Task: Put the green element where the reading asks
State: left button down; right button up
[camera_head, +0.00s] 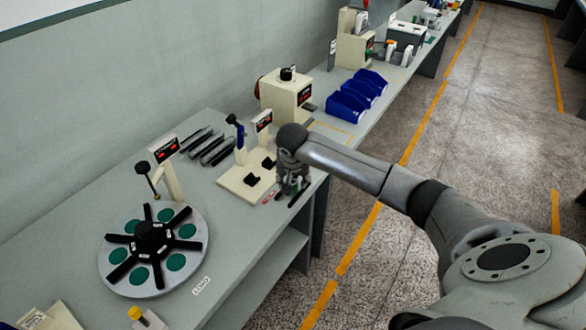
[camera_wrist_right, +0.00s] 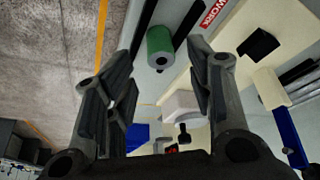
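The green element (camera_wrist_right: 160,42), a small green cylinder with a grey end, shows in the right wrist view between and just beyond my fingertips, with clear gaps on both sides. It is near the edge of the bench, beside a red label. My right gripper (camera_head: 291,188) is open above that edge in the head view, where it mostly hides the element; its two fingers also show in the right wrist view (camera_wrist_right: 162,75). A display (camera_head: 166,150) with red characters, too small to read, stands behind a round dial (camera_head: 193,261) with green discs and black spokes. My left gripper is out of view.
A cream fixture plate (camera_head: 230,183) with black blocks, a blue-handled lever (camera_head: 238,133) and a small display (camera_head: 263,121) stands beside my gripper. Dark tools (camera_head: 211,148) lie behind it. Blue bins (camera_head: 347,107) stand farther along the bench. The floor aisle is clear.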

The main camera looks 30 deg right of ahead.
jog(key=v, duration=0.7)
jog(key=shift+r+b, duration=0.25)
jog(key=shift+b, duration=0.1)
jog(key=shift+s, duration=0.1)
